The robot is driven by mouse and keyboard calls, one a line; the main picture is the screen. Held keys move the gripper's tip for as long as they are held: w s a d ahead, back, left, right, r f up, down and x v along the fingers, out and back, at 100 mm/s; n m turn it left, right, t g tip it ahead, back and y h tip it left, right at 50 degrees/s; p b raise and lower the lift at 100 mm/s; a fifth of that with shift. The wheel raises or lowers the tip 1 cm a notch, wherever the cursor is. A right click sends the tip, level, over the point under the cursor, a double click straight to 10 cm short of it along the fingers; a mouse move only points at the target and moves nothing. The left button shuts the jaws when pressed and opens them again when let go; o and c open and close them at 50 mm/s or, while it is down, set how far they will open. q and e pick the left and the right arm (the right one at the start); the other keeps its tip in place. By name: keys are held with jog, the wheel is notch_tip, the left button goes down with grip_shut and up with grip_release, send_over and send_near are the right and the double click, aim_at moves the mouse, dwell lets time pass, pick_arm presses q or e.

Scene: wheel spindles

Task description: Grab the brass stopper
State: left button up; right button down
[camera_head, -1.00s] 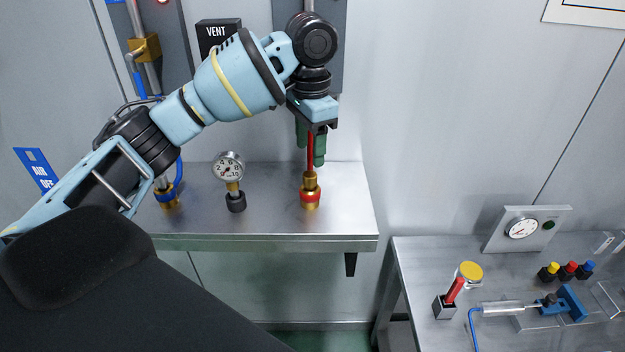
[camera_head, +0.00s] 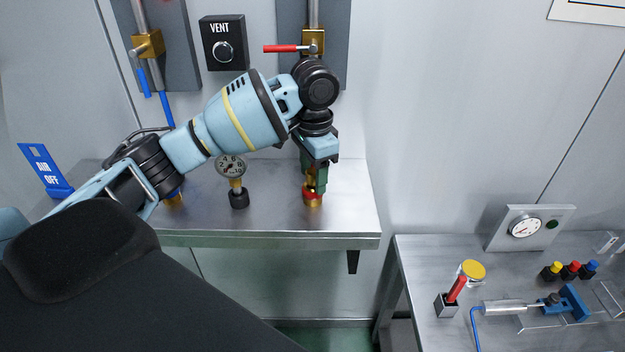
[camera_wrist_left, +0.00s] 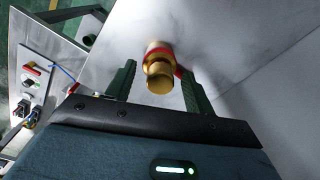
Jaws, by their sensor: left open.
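The brass stopper (camera_wrist_left: 160,82) shows between my left fingers in the left wrist view, with a red ring (camera_wrist_left: 158,52) at its far end. In the head view, brass (camera_head: 312,202) and the red ring show on the steel shelf, right below my left gripper (camera_head: 315,182); the upper part is mostly hidden by the fingers. My left gripper is open, pointing down, its green fingers on either side of the stopper. In the left wrist view the left gripper (camera_wrist_left: 158,80) has visible gaps on both sides of the brass. My right gripper is not in view.
A pressure gauge (camera_head: 232,168) stands on the shelf (camera_head: 265,212) left of the stopper. Behind are the VENT box (camera_head: 224,43) and a brass valve with a red handle (camera_head: 284,48). A lower bench (camera_head: 415,265) with fittings stands at right. The shelf's right end is clear.

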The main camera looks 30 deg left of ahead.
aim_at(314, 171)
pick_arm(q)
jog(key=c, duration=1.1)
jog(key=shift+r, duration=0.1)
jog(key=shift+r, duration=0.6)
notch_tip(314, 171, up, 2)
jog(key=shift+r, duration=0.1)
jog(key=s, duration=0.5)
jog(key=s+r, duration=0.1)
jog(key=s, duration=0.4)
jog(key=s+d, duration=0.1)
jog(key=s, duration=0.5)
jog(key=shift+r, duration=0.2)
